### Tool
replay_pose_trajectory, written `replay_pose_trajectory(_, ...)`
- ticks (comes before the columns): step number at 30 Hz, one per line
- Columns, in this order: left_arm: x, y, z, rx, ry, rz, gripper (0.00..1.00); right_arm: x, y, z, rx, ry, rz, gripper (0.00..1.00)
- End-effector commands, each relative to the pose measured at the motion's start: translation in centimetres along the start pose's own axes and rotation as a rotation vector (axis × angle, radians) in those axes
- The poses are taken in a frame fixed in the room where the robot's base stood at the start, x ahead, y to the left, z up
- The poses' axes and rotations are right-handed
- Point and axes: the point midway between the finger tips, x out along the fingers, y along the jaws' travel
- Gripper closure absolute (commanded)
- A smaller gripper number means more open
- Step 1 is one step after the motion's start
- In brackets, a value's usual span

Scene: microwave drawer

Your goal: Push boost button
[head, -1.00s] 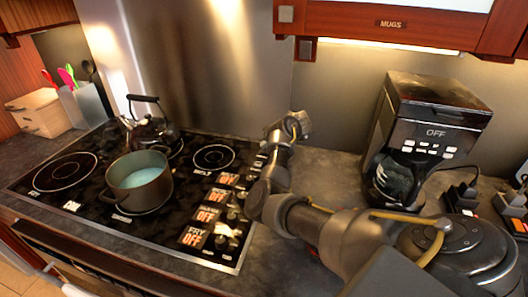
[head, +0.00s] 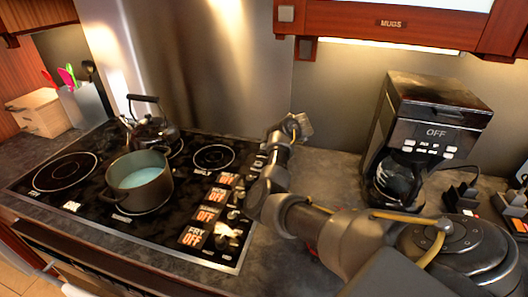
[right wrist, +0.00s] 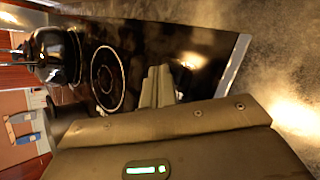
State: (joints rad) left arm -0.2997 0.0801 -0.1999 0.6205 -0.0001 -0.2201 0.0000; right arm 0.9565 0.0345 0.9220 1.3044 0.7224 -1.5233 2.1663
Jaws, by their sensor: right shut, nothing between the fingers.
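The stove's control strip (head: 228,215) runs along the right side of the black cooktop, with several displays reading OFF, knobs and small buttons. No label reading boost is legible, so I cannot tell which button it is. My right gripper (head: 303,124) is raised behind my forearm at the back right of the cooktop; its fingertips are hard to make out in the head view. In the right wrist view the fingers (right wrist: 157,86) are shut and empty against the dark cooktop; contact cannot be told. My forearm hides part of the control strip. My left gripper is not seen.
A pot (head: 140,182) with pale liquid and a dark kettle (head: 152,130) stand on the cooktop. A coffee maker (head: 430,125) stands on the counter at the right. A wooden box (head: 42,112) and utensils are at the far left.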

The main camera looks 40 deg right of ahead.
Motion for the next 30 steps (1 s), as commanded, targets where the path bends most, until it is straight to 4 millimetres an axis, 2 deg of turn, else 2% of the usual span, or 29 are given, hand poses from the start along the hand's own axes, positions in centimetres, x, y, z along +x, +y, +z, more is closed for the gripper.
replay_pose_trajectory(22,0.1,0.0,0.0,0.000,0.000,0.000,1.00,0.3,-0.2,-0.3,0.001,0.001,0.001,1.00)
replay_pose_trajectory(30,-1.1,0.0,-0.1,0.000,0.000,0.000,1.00,-0.3,0.3,0.3,0.001,0.001,0.001,1.00)
